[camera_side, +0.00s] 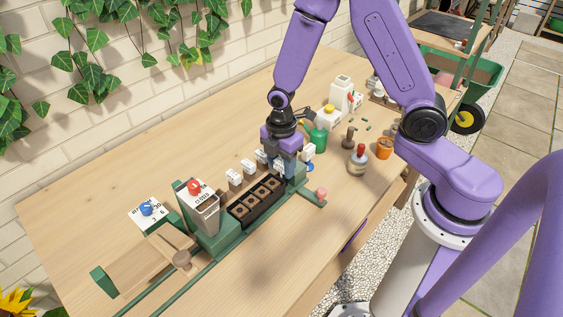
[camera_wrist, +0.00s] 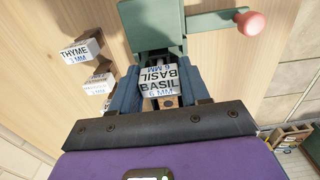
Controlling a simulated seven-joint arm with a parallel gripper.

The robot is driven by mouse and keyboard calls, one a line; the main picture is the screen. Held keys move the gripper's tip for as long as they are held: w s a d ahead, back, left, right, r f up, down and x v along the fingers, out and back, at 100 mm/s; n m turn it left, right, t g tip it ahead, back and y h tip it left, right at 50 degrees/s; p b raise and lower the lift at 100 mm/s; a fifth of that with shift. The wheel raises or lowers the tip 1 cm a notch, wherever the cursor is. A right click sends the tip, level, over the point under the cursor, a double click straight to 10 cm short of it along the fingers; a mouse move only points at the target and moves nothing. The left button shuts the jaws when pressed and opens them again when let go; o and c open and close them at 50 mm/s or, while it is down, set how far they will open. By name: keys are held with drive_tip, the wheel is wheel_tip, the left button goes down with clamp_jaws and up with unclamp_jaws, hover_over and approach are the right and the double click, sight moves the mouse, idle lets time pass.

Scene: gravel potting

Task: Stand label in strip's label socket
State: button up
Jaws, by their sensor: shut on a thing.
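My gripper (camera_side: 285,165) is shut on a white label (camera_wrist: 160,85) reading "BASIL 6 MM", with its lettering upright on one face and upside down on the other. In the wrist view the label sits between the two blue fingers of my gripper (camera_wrist: 160,90). The dark strip (camera_side: 252,217) with several brown cells lies in the green fixture, and my gripper is over its far right end. A light wooden piece shows just below the label in the wrist view. The label socket is hidden or too small to make out, so I cannot tell whether the label touches it.
Other labels stand on small blocks along the wall side, one reading "THYME" (camera_wrist: 80,50). A green fixture part with a pink knob (camera_side: 320,193) is close by. A red-knobbed hopper (camera_side: 200,205) stands left of the strip.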

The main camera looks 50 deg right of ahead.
drive_tip(key=shift+f, duration=0.85)
idle(0.7)
drive_tip(key=o, duration=1.4)
drive_tip(key=shift+c, duration=0.2)
drive_tip(key=shift+r, duration=0.1)
drive_tip(key=shift+r, duration=3.4)
